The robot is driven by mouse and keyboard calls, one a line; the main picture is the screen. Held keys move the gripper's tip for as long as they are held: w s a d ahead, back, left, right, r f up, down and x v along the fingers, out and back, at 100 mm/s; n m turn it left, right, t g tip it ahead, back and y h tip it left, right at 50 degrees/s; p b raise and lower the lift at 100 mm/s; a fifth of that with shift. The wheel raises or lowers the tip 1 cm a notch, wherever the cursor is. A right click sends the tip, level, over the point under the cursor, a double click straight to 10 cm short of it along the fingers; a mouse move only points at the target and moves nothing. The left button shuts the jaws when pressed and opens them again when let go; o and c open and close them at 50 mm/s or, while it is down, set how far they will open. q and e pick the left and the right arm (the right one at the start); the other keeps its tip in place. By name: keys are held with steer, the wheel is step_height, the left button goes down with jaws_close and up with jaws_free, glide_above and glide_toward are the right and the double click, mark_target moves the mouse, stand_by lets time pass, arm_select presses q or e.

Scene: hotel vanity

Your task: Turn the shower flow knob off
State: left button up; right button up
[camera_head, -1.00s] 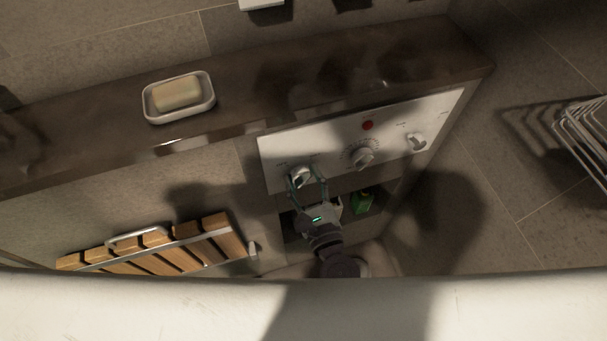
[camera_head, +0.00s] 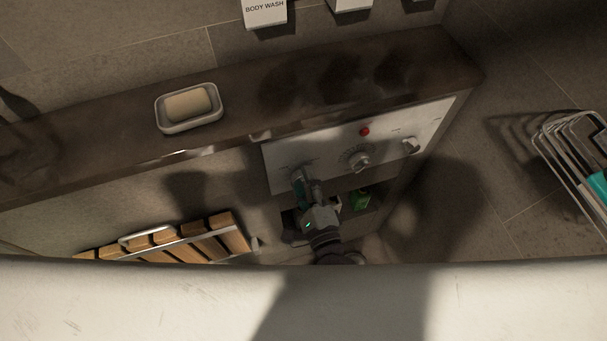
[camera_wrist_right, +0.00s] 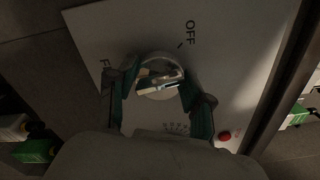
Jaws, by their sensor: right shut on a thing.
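The white control panel (camera_head: 432,118) is set below a dark ledge and carries three knobs. The left knob is mostly hidden in the head view by my right gripper (camera_head: 300,180), which is shut on it. In the right wrist view this shiny round knob (camera_wrist_right: 160,72) sits between the two fingers of my right gripper (camera_wrist_right: 158,92). The knob's exact pointing is hard to read. My left gripper is not in view.
A middle dial knob (camera_head: 359,161), a right knob (camera_head: 410,146) and a red dot (camera_head: 364,131) are on the same panel. A green bottle (camera_head: 360,199) stands in the niche below. A soap dish (camera_head: 191,125) is on the ledge; a wooden slatted seat (camera_head: 207,246) is at lower left.

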steer(key=n, duration=0.1)
steer(key=n+p, duration=0.1)
steer(key=n, duration=0.1)
steer(key=n+p, duration=0.1)
steer(key=shift+w+d+r, duration=0.15)
steer(key=shift+r, duration=0.1)
steer(key=shift+n+p, duration=0.55)
steer(key=shift+n, duration=1.05)
steer(key=o, duration=1.2)
steer(key=shift+d, duration=0.15)
steer(key=shift+c, duration=0.2)
steer(key=shift+f, duration=0.1)
